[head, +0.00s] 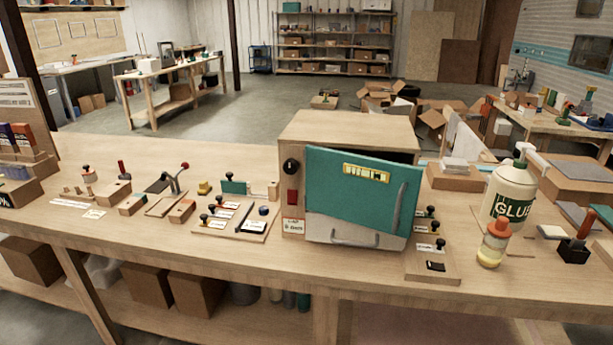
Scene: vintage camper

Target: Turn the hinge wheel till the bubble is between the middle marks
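A wooden cabinet (345,130) stands on the workbench with a teal door (350,205) on its front. A yellow level vial (366,173) sits near the top of the door; its bubble and marks are too small to read. The door's top edge slopes down to the right in the picture. I cannot tell for sure that this is the hinge wheel. Neither of my grippers is in view.
A small board with black-knobbed parts (432,262) lies right of the cabinet, near a glue bottle (511,190) and an orange-capped bottle (493,243). Left of the cabinet are a parts board (236,222) and a red-knobbed clamp (176,180). The bench's front strip (150,240) is mostly clear.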

